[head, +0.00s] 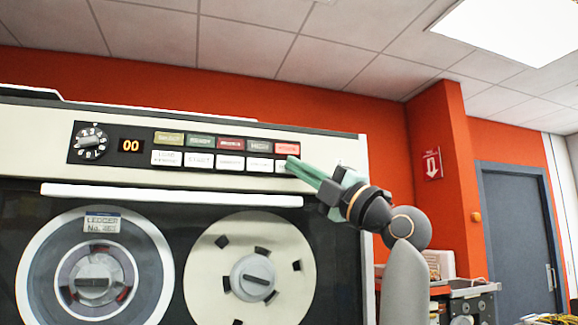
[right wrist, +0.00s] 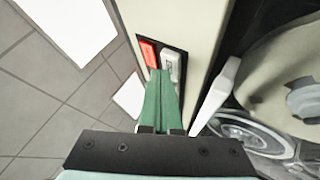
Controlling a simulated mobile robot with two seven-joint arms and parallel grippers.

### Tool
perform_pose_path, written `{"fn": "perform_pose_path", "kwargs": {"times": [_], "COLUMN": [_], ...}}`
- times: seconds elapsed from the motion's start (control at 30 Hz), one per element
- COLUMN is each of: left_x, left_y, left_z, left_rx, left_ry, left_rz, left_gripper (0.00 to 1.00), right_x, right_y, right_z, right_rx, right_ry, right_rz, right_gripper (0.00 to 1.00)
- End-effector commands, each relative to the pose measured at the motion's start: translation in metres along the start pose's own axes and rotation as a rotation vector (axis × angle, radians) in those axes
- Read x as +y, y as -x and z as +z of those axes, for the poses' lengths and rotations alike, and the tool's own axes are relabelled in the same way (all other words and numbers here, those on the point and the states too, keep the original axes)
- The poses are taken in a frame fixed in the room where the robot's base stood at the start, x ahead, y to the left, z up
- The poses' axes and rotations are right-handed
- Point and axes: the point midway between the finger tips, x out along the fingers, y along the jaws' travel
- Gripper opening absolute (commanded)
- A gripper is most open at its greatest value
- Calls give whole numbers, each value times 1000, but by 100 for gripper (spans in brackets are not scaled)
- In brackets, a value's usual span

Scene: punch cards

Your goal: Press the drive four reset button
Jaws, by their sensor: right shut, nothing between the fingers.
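The tape drive's button panel (head: 185,144) has a row of coloured labels above a row of white buttons. The rightmost white button (head: 281,167) is partly hidden behind my right gripper (head: 291,165); its lettering cannot be read. My right gripper is shut and empty, its green fingertips at that button. In the right wrist view the fingertips (right wrist: 164,73) overlap the lower end of the white button (right wrist: 170,66), beside the red indicator (right wrist: 149,53). I cannot tell whether they touch it. My left gripper is not in view.
A number dial (head: 91,142) and an orange "00" display (head: 131,146) sit left of the buttons. A white bar (head: 172,195) runs below them, above two tape reels (head: 95,268), (head: 250,268). A grey door (head: 520,240) is at far right.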

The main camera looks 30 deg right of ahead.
Motion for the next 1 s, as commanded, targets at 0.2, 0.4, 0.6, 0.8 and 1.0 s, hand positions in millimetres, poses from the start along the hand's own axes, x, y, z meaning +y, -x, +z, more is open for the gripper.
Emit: {"fn": "perform_pose_path", "kwargs": {"times": [0.2,0.4,0.6,0.8,1.0], "left_x": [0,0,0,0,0], "left_y": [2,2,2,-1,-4], "left_z": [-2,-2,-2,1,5], "left_rx": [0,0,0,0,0], "left_ry": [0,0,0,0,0], "left_rz": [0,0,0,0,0], "left_gripper": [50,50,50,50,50], "right_x": [-2,-3,-3,0,6], "right_y": [-2,-3,-3,3,10], "right_z": [2,2,2,-1,-7], "right_rx": [-1,-1,-1,-1,-1], "right_ry": [0,0,0,4,2], "right_rz": [-2,-1,-1,-1,0], "right_gripper": [0,0,0,0,0]}}
